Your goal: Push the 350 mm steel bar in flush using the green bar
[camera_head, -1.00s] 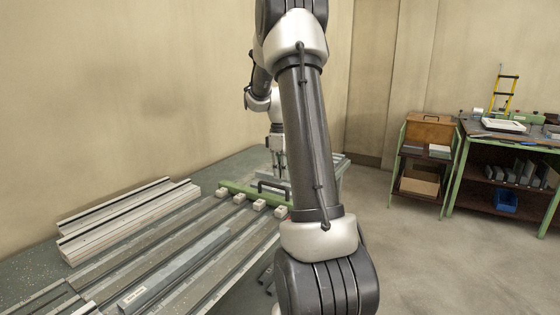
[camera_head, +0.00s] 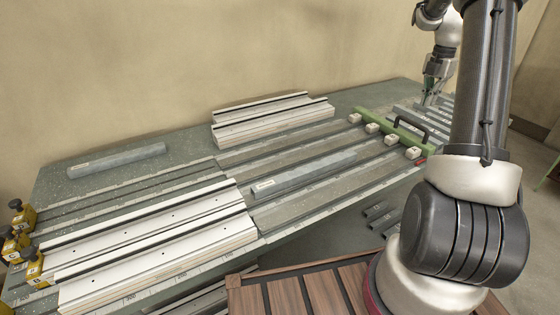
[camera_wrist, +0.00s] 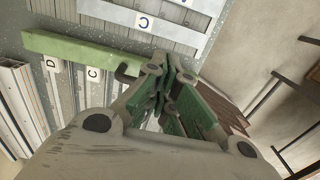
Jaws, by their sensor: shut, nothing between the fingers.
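The green bar (camera_head: 388,127) with a black handle (camera_head: 412,122) lies across the far right end of the bench channels; it also shows in the wrist view (camera_wrist: 75,50). One grey steel bar (camera_head: 305,173) with a white label lies lengthwise in a middle channel, apart from the green bar. Another grey steel bar (camera_head: 118,160) lies on the bench at the left. Their labels are too small to read, so I cannot tell which is 350 mm. My gripper (camera_head: 432,92) is shut and empty beyond the green bar; it also shows in the wrist view (camera_wrist: 165,85), beside the handle.
White lettered blocks (camera_head: 372,127) sit along the green bar. Pale profiles lie at the back (camera_head: 270,120) and front left (camera_head: 150,235). Yellow clamps (camera_head: 22,215) stand at the left edge. A wooden slatted surface (camera_head: 305,290) is in front.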

